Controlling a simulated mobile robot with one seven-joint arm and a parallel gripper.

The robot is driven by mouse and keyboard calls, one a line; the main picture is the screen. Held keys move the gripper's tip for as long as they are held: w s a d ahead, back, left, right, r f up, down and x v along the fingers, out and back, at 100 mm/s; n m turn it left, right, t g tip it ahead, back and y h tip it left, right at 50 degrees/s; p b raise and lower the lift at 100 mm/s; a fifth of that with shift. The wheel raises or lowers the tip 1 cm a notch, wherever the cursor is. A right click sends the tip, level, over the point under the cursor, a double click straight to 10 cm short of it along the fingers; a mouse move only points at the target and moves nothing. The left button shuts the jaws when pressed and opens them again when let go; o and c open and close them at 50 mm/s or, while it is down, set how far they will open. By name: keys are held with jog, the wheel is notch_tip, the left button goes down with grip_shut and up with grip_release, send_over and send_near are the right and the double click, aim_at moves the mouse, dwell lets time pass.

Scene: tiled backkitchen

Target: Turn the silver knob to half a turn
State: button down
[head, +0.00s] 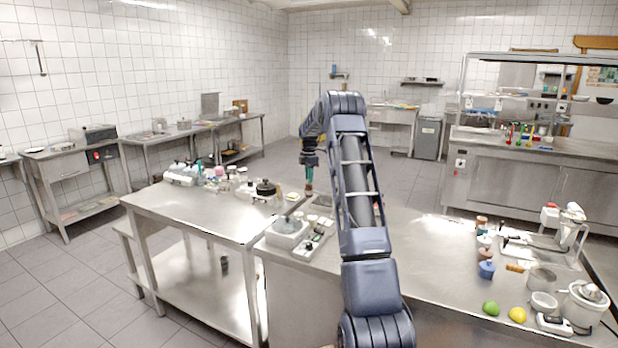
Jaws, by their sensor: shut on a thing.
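My gripper (308,187) points down over the near left part of the steel counter (425,262), by a white panel with small fittings (318,228). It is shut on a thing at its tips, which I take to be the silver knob. The knob is too small and too covered by the fingers to make out, and its turn angle cannot be read. My arm rises from the bottom middle and bends down at the left to the gripper.
A grey box-like unit (287,232) stands left of the panel. A black-lidded pot (265,189) and several bottles stand on the left steel table (200,212). A blue bottle (486,270), a lime (491,309) and a lemon (517,315) are at the right. The counter's middle is clear.

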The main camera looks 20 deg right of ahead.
jog(key=m, duration=0.4)
jog(key=shift+m, duration=0.4)
jog(key=m, duration=0.3)
jog(key=shift+m, duration=0.3)
jog(key=m, duration=1)
jog(key=shift+m, duration=0.4)
jog(key=m, duration=0.3)
jog(key=shift+m, duration=0.3)
jog(key=m, duration=0.3)
jog(key=shift+m, duration=2.2)
